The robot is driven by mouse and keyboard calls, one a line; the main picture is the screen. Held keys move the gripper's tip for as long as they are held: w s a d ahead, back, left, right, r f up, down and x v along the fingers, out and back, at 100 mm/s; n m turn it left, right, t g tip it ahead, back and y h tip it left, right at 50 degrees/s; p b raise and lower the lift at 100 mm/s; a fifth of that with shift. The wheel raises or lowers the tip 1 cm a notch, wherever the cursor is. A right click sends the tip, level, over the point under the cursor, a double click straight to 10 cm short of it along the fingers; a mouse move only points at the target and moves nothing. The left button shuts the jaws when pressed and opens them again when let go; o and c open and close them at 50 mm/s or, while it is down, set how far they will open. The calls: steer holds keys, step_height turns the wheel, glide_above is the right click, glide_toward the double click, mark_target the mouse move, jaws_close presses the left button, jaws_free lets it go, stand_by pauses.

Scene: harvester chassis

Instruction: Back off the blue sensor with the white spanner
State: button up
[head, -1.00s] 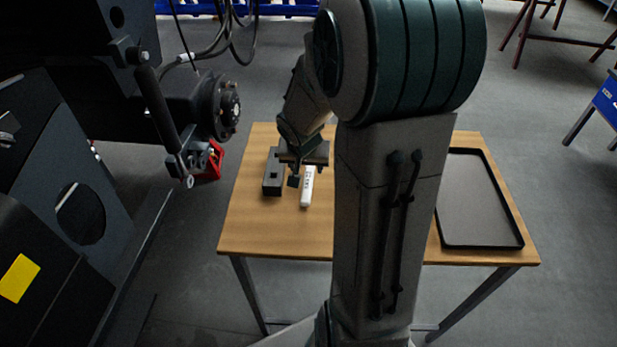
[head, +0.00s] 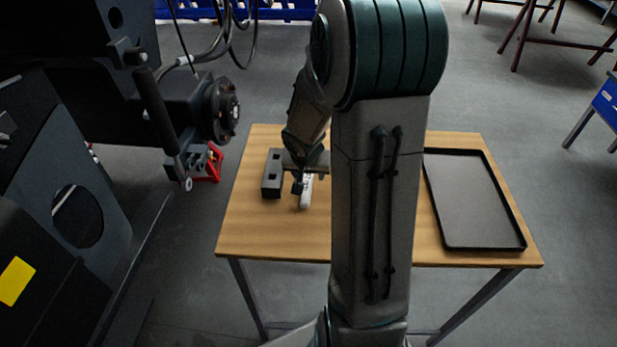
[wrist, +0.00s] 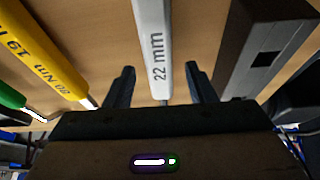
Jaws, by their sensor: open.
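The white spanner (head: 305,198) lies on the wooden table, partly hidden by my gripper (head: 299,184) in the head view. In the wrist view, the white spanner (wrist: 154,45) is marked "22 mm" and runs lengthwise between the two fingers of my gripper (wrist: 160,85). The fingers are open, one on each side of its handle, with gaps showing. How high the fingers are above the table is hard to tell. I cannot make out the blue sensor in either view.
A yellow tool (wrist: 50,55) and a green-handled tool (wrist: 12,97) lie left of the spanner. A dark block (head: 272,176) with square holes stands beside it. A black tray (head: 474,205) is on the table's right. The dark chassis with its hub (head: 222,110) stands left.

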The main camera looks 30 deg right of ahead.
steer(key=shift+f+b, duration=0.25)
steer(key=shift+b, duration=0.1)
stand_by(0.4)
jaws_close()
